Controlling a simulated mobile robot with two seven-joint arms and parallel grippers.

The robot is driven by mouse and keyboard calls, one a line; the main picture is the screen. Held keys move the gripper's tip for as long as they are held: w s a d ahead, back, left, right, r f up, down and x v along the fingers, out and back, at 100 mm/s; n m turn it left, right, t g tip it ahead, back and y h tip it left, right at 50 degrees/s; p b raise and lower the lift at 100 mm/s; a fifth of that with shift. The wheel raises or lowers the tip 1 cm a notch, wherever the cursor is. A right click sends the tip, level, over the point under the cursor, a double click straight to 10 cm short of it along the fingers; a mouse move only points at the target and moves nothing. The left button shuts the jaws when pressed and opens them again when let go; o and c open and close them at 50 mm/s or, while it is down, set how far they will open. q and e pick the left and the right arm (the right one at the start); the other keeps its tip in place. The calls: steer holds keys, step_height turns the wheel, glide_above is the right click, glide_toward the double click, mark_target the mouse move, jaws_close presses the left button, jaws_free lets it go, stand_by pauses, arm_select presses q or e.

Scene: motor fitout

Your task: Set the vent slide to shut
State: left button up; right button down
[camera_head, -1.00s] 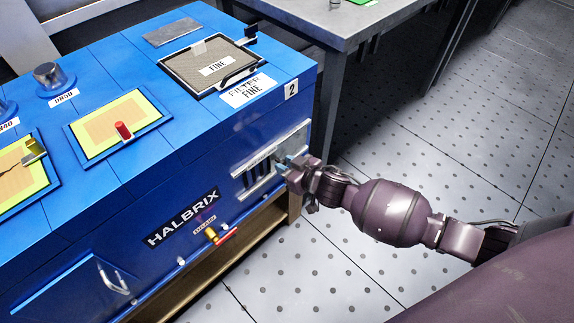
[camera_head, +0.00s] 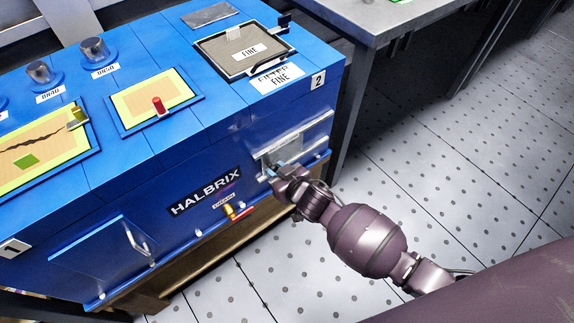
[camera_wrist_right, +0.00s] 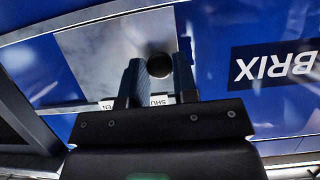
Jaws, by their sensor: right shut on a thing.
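The vent slide (camera_head: 284,151) is a bare grey metal plate in a rail on the front of the blue machine, below the number 2. No dark vent slots show beside it in the head view. My right gripper (camera_head: 273,172) is at the plate's lower left part. In the right wrist view the plate (camera_wrist_right: 100,58) fills the upper left, and my right gripper (camera_wrist_right: 155,68) is shut on its dark round knob (camera_wrist_right: 158,66). A partly hidden label reading "SHU" (camera_wrist_right: 158,99) shows between the fingers. My left gripper is not in view.
The HALBRIX plate (camera_head: 205,191) and a small yellow and red valve (camera_head: 236,211) are left of my gripper. A filter marked FINE (camera_head: 243,50) lies on top of the machine. A grey table (camera_head: 372,18) stands behind. The floor at right is clear.

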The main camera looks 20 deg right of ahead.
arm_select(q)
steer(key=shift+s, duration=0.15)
arm_select(e)
steer(key=shift+s+a, duration=0.15)
steer(key=shift+a, duration=0.15)
steer(key=c, duration=0.9)
jaws_free()
steer(key=v, duration=0.1)
steer(key=p+v, duration=0.1)
steer(key=v, duration=0.1)
steer(key=shift+s+d+r, duration=0.15)
steer(key=shift+d+r, duration=0.1)
steer(key=shift+r, duration=0.1)
arm_select(q)
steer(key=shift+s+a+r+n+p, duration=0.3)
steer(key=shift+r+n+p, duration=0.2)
steer(key=shift+p, duration=0.6)
arm_select(e)
steer(key=v, duration=0.7)
steer(key=shift+f, duration=0.15)
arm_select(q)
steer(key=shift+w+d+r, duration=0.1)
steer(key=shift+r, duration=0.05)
arm_select(e)
steer(key=shift+s, duration=0.15)
